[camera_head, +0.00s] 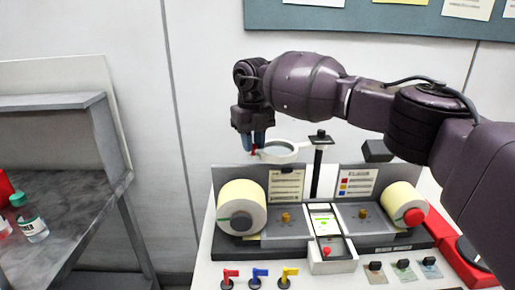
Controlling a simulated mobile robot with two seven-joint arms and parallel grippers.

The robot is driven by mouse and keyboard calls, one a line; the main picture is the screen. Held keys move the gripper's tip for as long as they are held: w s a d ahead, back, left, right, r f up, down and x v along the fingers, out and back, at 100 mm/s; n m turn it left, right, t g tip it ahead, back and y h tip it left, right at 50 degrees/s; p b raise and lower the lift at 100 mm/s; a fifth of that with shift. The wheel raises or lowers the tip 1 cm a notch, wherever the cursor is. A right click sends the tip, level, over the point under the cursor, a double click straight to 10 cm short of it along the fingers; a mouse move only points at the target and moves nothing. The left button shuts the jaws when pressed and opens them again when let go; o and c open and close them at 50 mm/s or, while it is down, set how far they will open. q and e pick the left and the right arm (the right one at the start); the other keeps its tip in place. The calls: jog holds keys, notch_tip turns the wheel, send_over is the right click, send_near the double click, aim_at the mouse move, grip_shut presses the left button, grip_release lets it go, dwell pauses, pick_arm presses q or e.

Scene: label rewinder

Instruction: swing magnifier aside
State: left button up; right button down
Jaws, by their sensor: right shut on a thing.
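The magnifier (279,151) is a round lens in a pale ring on an arm from a black post (317,172) at the back middle of the label rewinder (375,241). It hangs above the machine's left half, left of the post. My right gripper (254,149) reaches in from the right, with its fingers pointing down at the ring's left end. It is shut on a small red part there, which looks like the magnifier's handle; the fingers hide most of it. My left gripper is not in view.
A large cream label roll (241,205) sits left on the rewinder, and a smaller roll (402,201) with a red hub sits right. Red, blue and yellow levers stand along the front. A grey shelf bench (75,215) with a bottle (33,228) is at the left.

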jog(key=shift+w+a+m, duration=0.2)
jog(key=shift+w+m, duration=0.1)
jog(key=shift+w, duration=0.2)
jog(key=shift+r, duration=0.2)
jog(key=c, duration=1.4)
grip_release()
jog(key=o, duration=0.4)
jog(key=shift+w, duration=0.15)
notch_tip(320, 180, up, 11)
jog(key=shift+f+b, duration=0.15)
jog(key=shift+b, duration=0.2)
